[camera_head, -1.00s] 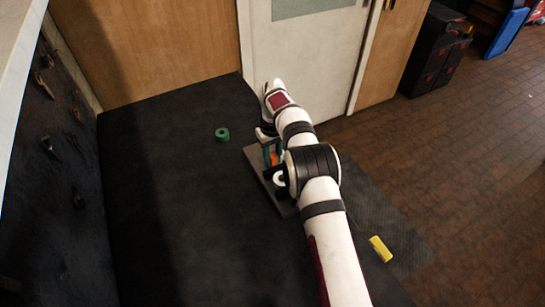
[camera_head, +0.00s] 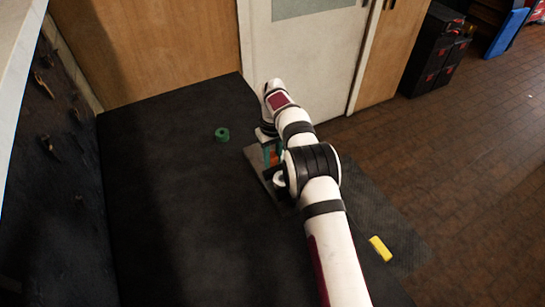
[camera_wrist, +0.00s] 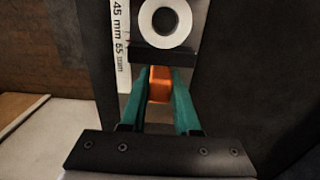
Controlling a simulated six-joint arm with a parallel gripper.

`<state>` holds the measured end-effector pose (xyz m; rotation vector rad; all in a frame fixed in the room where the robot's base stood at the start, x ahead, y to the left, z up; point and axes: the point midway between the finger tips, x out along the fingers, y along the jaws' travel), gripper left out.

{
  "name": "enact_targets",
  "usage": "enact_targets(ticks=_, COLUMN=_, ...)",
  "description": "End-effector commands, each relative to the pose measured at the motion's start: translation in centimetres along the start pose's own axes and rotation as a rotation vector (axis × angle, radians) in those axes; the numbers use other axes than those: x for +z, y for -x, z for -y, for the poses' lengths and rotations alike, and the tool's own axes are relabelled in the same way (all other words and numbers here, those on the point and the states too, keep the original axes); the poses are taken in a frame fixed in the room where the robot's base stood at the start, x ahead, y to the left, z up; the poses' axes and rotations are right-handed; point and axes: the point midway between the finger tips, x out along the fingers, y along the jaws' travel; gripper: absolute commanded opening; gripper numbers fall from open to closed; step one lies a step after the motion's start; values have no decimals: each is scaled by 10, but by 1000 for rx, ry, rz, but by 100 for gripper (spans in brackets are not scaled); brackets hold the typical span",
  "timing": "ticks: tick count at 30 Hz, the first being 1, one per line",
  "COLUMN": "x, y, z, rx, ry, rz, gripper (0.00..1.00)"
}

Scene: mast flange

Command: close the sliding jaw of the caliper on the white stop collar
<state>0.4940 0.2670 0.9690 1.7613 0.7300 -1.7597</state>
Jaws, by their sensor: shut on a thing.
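In the head view the collar (camera_head: 280,181) is partly hidden beside my arm. The caliper's dark sliding jaw (camera_wrist: 165,57) lies just below the collar; whether they touch I cannot tell. An orange tab (camera_wrist: 160,85) joins the jaw's near side. My gripper (camera_wrist: 159,80) has teal fingers shut on this orange tab, one finger on each side. A white scale (camera_wrist: 121,45) with mm marks runs along the left of the jaw.
The caliper's grey base plate (camera_head: 256,160) lies on the dark table (camera_head: 170,200). A green ring (camera_head: 222,134) stands left of it, apart. A yellow block (camera_head: 380,248) lies right of my arm. The table's left part is clear. A white door (camera_head: 315,60) stands behind.

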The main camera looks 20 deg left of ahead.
Motion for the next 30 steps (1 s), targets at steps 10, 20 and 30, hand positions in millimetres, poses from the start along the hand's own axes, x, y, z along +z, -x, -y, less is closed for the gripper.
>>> enact_targets(ticks=10, x=1, y=1, z=1, rx=-2, ry=-1, rz=1, gripper=0)
enact_targets(ticks=20, x=1, y=0, z=0, rx=0, ry=-1, rz=1, gripper=60)
enact_targets(ticks=30, x=0, y=32, z=0, rx=1, ry=-1, rz=-3, gripper=60)
